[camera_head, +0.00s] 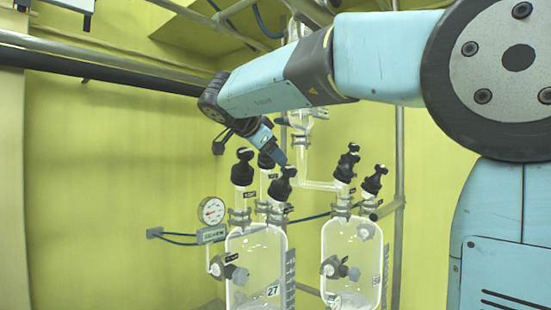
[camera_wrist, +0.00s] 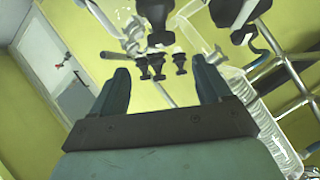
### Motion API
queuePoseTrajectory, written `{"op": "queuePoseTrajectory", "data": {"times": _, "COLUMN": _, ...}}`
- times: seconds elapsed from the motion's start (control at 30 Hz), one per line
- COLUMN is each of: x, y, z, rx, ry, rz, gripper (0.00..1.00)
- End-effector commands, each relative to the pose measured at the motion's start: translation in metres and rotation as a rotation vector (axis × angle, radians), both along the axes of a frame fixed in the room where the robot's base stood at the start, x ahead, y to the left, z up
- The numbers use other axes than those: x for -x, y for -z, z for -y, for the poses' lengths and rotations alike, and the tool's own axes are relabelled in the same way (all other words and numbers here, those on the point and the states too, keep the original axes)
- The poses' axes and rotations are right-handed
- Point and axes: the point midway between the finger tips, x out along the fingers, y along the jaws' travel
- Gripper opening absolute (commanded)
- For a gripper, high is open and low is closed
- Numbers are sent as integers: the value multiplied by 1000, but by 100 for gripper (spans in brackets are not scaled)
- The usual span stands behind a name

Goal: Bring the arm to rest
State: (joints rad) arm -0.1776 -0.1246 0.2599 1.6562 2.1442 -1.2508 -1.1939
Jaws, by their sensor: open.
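My arm reaches in from the right of the head view, above the glass reactors. My gripper (camera_head: 277,160) points down beside the black stoppers on top of the left reactor (camera_head: 256,262). The head view does not show clearly whether it touches them. In the wrist view my gripper (camera_wrist: 160,80) has its two fingers apart with nothing held between them. Dark stoppers show beyond the fingertips, the nearest being a large black one (camera_wrist: 157,14).
A second reactor (camera_head: 352,255) stands to the right. A pressure gauge (camera_head: 211,210) is left of the left reactor. A metal post (camera_head: 399,170) and overhead pipes (camera_head: 100,65) frame the space. The yellow wall (camera_head: 110,180) at left has open room before it.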

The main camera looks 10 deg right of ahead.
Motion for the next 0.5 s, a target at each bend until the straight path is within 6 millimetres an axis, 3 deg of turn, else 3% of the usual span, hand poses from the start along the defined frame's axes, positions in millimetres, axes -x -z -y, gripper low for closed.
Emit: {"op": "queuePoseTrajectory", "data": {"times": 0.5, "x": 5, "y": -3, "z": -4, "rx": 0, "ry": 0, "rz": 0, "gripper": 77}}
